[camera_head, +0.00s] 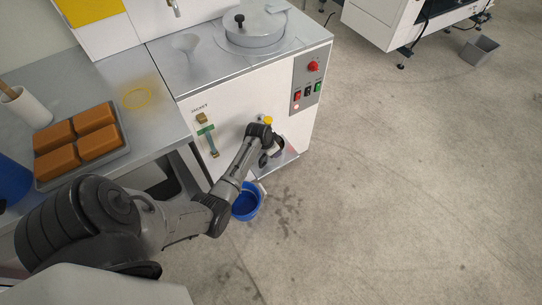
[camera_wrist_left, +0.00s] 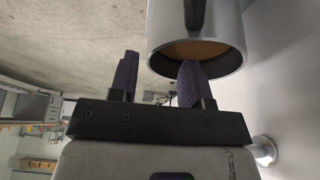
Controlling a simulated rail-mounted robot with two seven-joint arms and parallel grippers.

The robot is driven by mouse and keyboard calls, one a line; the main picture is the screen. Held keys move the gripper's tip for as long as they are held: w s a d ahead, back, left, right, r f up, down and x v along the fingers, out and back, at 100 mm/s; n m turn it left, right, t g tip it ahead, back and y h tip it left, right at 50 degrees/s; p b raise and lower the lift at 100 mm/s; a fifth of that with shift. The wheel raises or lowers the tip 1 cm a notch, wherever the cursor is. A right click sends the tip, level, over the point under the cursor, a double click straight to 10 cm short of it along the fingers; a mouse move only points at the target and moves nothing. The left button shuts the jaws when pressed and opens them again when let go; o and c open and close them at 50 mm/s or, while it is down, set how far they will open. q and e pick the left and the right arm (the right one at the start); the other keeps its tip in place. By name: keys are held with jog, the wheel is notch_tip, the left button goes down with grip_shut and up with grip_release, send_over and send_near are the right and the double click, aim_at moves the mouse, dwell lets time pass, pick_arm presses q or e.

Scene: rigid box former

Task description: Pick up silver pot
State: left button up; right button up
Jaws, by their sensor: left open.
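In the left wrist view the silver pot (camera_wrist_left: 170,22) is a grey metal vessel at the top, with a dark handle and a brown surface inside its rim. My left gripper (camera_wrist_left: 160,64) is open there, and its right finger overlaps the rim in the picture. I cannot tell whether they touch. In the head view my left gripper (camera_head: 271,157) is low at the front of the white machine (camera_head: 240,110), by a small shelf (camera_head: 284,164). The pot cannot be made out clearly there. My right gripper is not in view.
A blue bucket (camera_head: 247,203) stands on the floor below my left arm. A grey table (camera_head: 95,80) on the left holds a tray (camera_head: 122,144) of orange-brown blocks and a white cup (camera_head: 28,108). A round lidded vessel (camera_head: 255,30) tops the machine.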

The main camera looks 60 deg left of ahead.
pick_arm(q)
jog(key=b, duration=0.4)
send_over(277, 164)
jog(key=shift+w+a+f, duration=0.1)
jog(key=shift+a+f, duration=0.05)
jog(key=shift+f, duration=1.15)
jog(key=shift+w+a+f, duration=0.1)
jog(key=shift+a+f, duration=0.05)
jog(key=shift+f, duration=1.15)
grip_shut()
jog(key=shift+r, duration=0.1)
